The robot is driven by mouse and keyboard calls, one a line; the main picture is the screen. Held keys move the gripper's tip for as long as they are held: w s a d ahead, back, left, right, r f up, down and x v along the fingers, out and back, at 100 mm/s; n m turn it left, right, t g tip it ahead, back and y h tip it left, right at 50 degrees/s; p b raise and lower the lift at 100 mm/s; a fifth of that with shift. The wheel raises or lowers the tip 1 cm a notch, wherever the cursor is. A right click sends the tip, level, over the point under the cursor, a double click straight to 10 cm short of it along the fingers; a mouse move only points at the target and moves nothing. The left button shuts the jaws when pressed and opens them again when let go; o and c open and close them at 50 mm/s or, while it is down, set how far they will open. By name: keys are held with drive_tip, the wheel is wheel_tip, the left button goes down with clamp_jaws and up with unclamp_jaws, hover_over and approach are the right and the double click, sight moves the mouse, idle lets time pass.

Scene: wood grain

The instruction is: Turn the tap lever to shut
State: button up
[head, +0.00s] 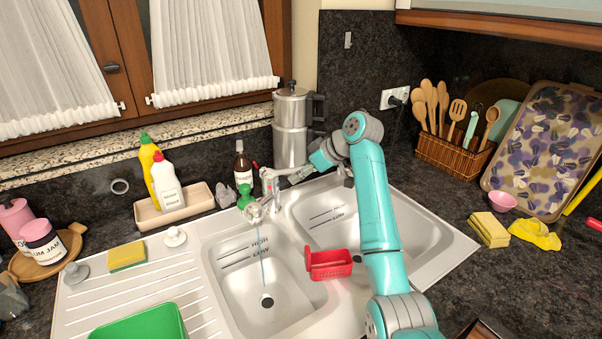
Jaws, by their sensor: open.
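The metal tap (254,213) stands at the back of the double sink, with its spout over the left basin. A thin bluish stream of water (261,252) runs from the spout down into the basin. The tap's lever is on top of the tap body, close to my gripper, and is too small and partly covered to make out clearly. My gripper (284,178) is just right of the tap's top, reaching in from the right. It is open; I cannot tell whether it touches the lever.
A green bottle (244,196) and a brown bottle (243,168) stand close behind the tap. A steel pot (290,130) stands behind my gripper. A red caddy (330,264) sits between the basins. My arm crosses the right basin (325,215).

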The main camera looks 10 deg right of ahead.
clamp_jaws()
drive_tip(key=shift+s+d+f+t+y, duration=0.1)
drive_tip(key=shift+f+t+y, duration=0.3)
drive_tip(key=shift+f+y, duration=0.25)
unclamp_jaws()
